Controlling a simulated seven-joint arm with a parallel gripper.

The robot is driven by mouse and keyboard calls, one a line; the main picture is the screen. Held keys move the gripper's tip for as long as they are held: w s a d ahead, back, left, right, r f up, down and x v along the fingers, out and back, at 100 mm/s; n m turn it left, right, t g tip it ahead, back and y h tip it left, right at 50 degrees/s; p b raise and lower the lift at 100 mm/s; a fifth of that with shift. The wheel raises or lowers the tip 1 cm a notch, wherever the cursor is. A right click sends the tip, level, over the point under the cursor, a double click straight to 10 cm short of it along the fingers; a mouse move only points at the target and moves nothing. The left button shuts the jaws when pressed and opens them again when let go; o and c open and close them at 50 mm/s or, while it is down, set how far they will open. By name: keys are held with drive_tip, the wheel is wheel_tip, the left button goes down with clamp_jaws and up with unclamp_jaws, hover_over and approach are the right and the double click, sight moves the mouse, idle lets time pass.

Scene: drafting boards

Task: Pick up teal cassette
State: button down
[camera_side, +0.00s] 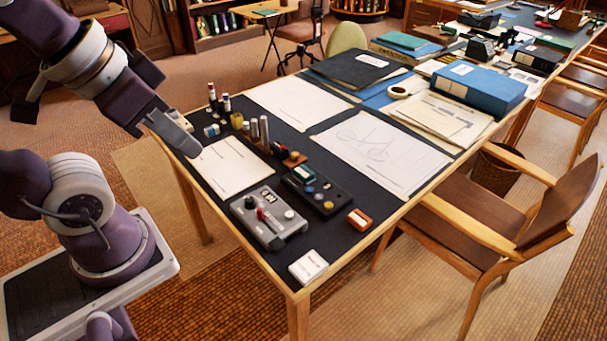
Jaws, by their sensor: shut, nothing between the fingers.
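A grey device (268,217) with knobs, an orange block (360,220) and a white box (308,267) lie near the front. Upright cylinders (264,132) and small bottles (237,120) stand between my gripper and the back. A drawing sheet (380,150) lies to the right.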

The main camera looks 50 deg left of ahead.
drive_tip(key=c, duration=2.2)
unclamp_jaws()
drive_tip(key=c, duration=0.8)
unclamp_jaws()
drive_tip(key=g, duration=0.6)
hover_over(301, 173)
drive_tip(key=f, duration=2.8)
drive_tip(key=shift+w+d+f, duration=0.1)
drive_tip(key=shift+w+f, duration=0.1)
drive_tip(key=f, duration=0.7)
drive_tip(key=shift+s+f, duration=0.2)
